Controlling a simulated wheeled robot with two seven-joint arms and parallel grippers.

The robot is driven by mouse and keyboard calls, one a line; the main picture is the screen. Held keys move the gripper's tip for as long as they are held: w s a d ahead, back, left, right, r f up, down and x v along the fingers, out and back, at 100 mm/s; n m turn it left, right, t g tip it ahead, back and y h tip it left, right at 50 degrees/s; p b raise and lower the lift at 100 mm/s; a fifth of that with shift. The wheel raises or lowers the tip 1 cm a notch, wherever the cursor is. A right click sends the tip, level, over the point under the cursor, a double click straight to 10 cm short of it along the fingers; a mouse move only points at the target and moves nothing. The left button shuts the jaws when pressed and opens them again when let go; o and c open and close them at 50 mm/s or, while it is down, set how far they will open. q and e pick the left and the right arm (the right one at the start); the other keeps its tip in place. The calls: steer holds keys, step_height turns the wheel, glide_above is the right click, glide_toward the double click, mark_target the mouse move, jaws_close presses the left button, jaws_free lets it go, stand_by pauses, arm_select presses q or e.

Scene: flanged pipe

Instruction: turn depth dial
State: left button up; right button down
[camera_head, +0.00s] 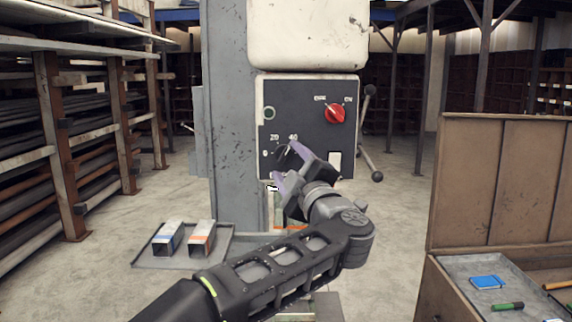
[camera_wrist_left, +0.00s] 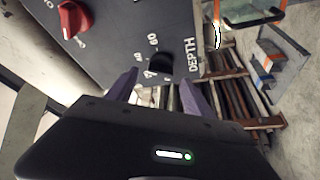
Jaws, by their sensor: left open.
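The black depth dial (camera_head: 283,152) sits low on the dark control panel (camera_head: 300,98) in the head view, with marks 0, 20 and 40 around it. It is partly hidden by my left gripper (camera_head: 287,164). In the left wrist view the dial (camera_wrist_left: 162,65) shows beside the word DEPTH, just beyond the two purple fingers of my left gripper (camera_wrist_left: 158,88). The fingers are open, one to each side of the dial. I cannot tell whether they touch it. My right gripper is not in view.
A red ON/OFF knob (camera_head: 335,113) is on the same panel, upper right. A lever with ball ends (camera_head: 371,158) stands at the panel's right. A grey tray (camera_head: 150,262) with two boxes lies lower left. An open toolbox (camera_head: 500,190) is at the right.

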arm_select(q)
steer(key=b+v, duration=0.1)
steer(key=v, duration=0.4)
steer(key=shift+s, duration=0.2)
steer(key=shift+d, duration=0.1)
